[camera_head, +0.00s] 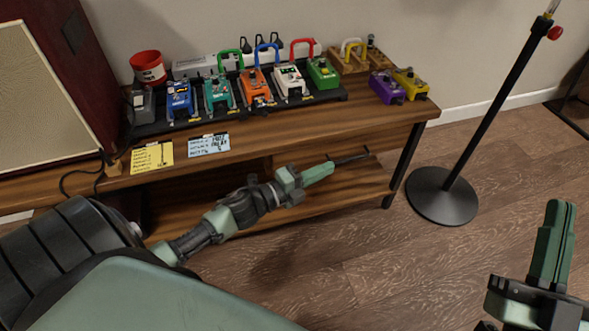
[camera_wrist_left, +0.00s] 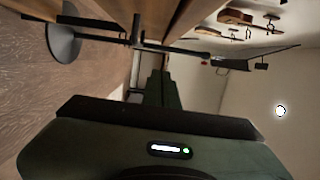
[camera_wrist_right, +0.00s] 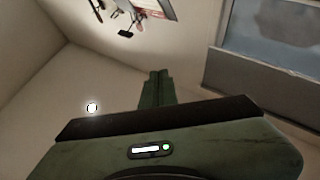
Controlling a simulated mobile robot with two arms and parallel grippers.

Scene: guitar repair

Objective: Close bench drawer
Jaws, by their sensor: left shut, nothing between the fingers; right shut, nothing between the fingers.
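The wooden bench (camera_head: 275,137) runs along the wall. Its drawer front (camera_head: 390,138) is below the right part of the top, with a dark bar handle (camera_head: 350,159). I cannot tell whether the drawer stands slightly out. My left gripper (camera_head: 328,168) is shut and empty, just in front of the drawer beside the handle; contact is unclear. Its fingers also show in the left wrist view (camera_wrist_left: 155,88), close to wooden surfaces. My right gripper (camera_head: 562,208) is shut and empty, out over the floor at the lower right. In the right wrist view its fingers (camera_wrist_right: 157,88) point at bare wall.
Several pedals, such as a green one (camera_head: 323,73), stand on the bench top with a red cup (camera_head: 148,68). Yellow (camera_head: 153,157) and blue (camera_head: 208,145) notes lie near its edge. A lower shelf (camera_head: 345,185) is below. A round-based stand (camera_head: 442,196) is to the right.

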